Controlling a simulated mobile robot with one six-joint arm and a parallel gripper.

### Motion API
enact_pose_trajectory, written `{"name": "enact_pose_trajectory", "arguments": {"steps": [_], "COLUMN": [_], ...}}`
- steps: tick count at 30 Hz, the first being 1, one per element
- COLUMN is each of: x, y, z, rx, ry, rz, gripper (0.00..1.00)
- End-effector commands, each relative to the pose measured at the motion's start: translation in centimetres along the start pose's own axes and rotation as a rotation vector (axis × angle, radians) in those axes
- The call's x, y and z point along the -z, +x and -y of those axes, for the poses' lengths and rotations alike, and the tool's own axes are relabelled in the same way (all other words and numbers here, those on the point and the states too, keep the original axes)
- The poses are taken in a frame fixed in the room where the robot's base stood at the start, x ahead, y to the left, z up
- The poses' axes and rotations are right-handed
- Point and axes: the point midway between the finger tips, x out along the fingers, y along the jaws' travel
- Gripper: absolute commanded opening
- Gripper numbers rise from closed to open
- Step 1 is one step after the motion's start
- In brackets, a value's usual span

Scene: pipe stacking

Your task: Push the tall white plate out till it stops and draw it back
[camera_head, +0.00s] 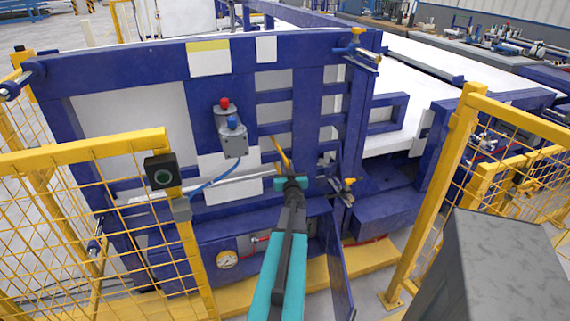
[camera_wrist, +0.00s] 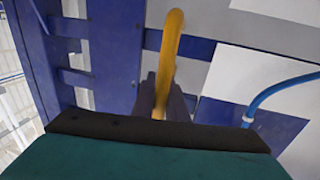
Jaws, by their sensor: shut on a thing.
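My gripper (camera_head: 288,180) is shut on a curved yellow handle (camera_head: 281,152) at the front of the blue machine frame (camera_head: 300,50). White plate surface (camera_head: 273,113) shows through the gaps between the blue bars behind the handle. The bars hide much of it, and I cannot tell its full outline or whether it is the tall plate.
Yellow mesh fencing (camera_head: 90,210) stands at left and more fence (camera_head: 465,130) at right. A grey block (camera_head: 510,265) fills the lower right.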

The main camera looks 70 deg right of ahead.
Motion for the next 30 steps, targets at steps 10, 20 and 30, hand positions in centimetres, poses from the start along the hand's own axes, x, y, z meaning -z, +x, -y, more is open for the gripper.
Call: {"name": "enact_pose_trajectory", "arguments": {"steps": [10,20,30], "x": [-0.4,-0.3,-0.3], "y": [-0.4,-0.3,-2.0], "z": [-0.2,-0.1,-0.1], "rx": [-0.005,-0.003,-0.003], "ry": [0.0,0.0,0.001], "rz": [0.007,0.005,0.005], "gripper": [0.31,0.31,0.31]}}
